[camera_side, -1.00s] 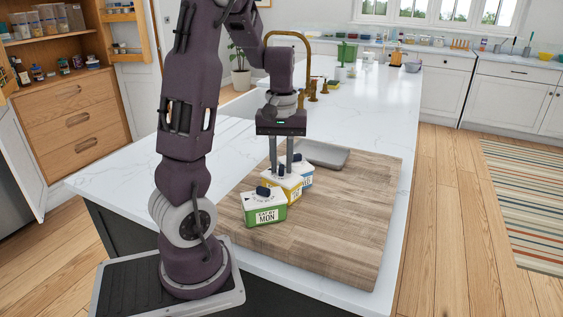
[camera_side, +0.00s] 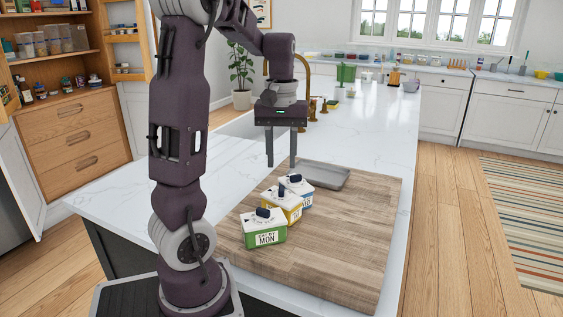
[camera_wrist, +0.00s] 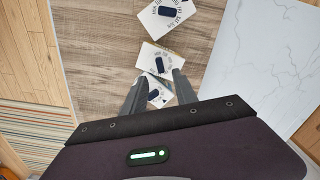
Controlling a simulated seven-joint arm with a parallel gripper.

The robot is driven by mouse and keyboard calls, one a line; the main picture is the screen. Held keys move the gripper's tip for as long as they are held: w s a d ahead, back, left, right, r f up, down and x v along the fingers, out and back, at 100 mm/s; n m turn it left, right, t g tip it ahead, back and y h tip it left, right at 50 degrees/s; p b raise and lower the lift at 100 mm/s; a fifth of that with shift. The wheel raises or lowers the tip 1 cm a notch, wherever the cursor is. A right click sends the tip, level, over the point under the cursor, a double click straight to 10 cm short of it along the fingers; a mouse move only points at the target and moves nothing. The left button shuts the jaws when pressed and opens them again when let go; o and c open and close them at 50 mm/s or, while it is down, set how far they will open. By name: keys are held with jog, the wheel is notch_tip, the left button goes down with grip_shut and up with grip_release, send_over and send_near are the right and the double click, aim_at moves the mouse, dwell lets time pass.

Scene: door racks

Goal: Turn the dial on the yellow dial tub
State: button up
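The yellow dial tub (camera_side: 294,214) stands on the wooden board between the green tub marked MON (camera_side: 266,238) and the blue tub (camera_side: 306,201). Its white top carries a dark dial (camera_side: 281,190). In the wrist view this dial (camera_wrist: 160,65) points up and down the picture, while the dials on the neighbouring tubs lie more crosswise. My gripper (camera_side: 282,163) is open and empty, raised above the tubs toward the back left. In the wrist view its fingers (camera_wrist: 159,77) are apart, with the nearest tub partly hidden below them.
A grey tray (camera_side: 322,176) lies on the board (camera_side: 350,225) behind the tubs. The board's right and front parts are clear. A brass tap (camera_side: 312,105) stands farther back on the white counter.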

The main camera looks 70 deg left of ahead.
aim_at(282, 188)
notch_tip(282, 188, down, 7)
jog(key=shift+f, duration=0.1)
grip_shut()
dwell(0.3)
